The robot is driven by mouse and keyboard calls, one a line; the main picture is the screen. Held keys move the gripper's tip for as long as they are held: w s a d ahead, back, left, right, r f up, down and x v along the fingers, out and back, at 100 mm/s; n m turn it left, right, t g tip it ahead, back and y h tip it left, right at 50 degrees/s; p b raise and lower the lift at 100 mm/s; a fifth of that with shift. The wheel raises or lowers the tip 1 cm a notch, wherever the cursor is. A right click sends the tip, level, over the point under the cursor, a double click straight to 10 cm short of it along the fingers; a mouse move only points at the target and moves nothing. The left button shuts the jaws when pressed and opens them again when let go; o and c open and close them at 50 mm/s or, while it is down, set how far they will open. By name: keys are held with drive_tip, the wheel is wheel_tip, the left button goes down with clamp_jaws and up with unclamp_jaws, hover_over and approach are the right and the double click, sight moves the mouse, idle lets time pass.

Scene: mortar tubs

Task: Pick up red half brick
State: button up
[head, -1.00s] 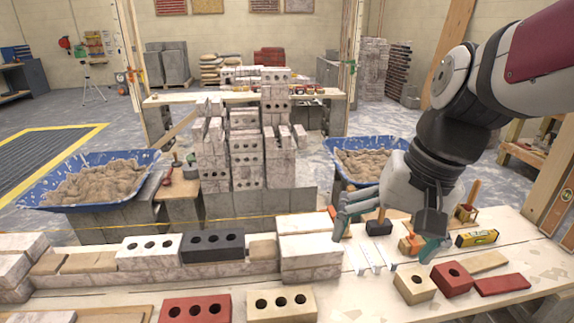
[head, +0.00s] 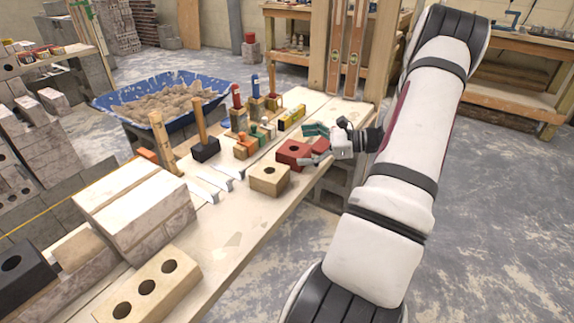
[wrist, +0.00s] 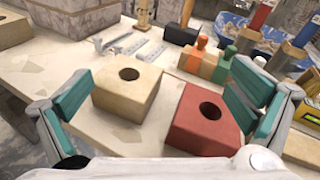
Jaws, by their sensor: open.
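The red half brick (head: 293,153), a block with one round hole, sits on the worktable at the table's right side. My gripper (head: 306,146) is open and empty just to its right, with its teal-padded fingers spread. In the wrist view the red half brick (wrist: 203,120) lies between the open fingers, closer to the right finger. A tan half brick (wrist: 128,88) with one hole also shows between the fingers, beside the red one and closer to the left finger. I cannot tell whether a finger touches either brick.
The tan half brick (head: 270,180) stands close on the near left of the red one. Hammers (head: 204,148), metal tools (head: 208,185) and a yellow level (head: 291,118) lie further left and back. Bare tabletop (head: 225,235) is in front.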

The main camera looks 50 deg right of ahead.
drive_tip(key=s+d+f+m+t+h+b, duration=0.2)
drive_tip(key=s+d+f+m+t+h, duration=0.3)
drive_tip(key=d+f, duration=0.3)
drive_tip(key=g+b, duration=0.1)
drive_tip(key=b, duration=0.1)
approach(294, 148)
drive_tip(key=shift+m+y, duration=0.3)
drive_tip(key=w, duration=0.4)
drive_tip(key=shift+d+f, duration=0.1)
drive_tip(key=shift+f, duration=0.3)
drive_tip(key=shift+w+a+r+b, duration=0.1)
drive_tip(key=shift+w+a+b, duration=0.2)
drive_tip(key=shift+w, duration=0.7)
drive_tip(key=shift+w+a+f+b, duration=0.1)
drive_tip(key=shift+w+a+b, duration=0.2)
drive_tip(key=shift+w, duration=0.7)
drive_tip(key=shift+w+a+r+b, duration=0.15)
drive_tip(key=shift+w+b, duration=0.25)
drive_tip(key=shift+w, duration=0.55)
drive_tip(key=c, duration=2)
drive_tip(key=shift+r, duration=0.15)
wheel_tip(294, 148, up, 10)
drive_tip(key=p, duration=0.3)
drive_tip(key=shift+p, duration=0.3)
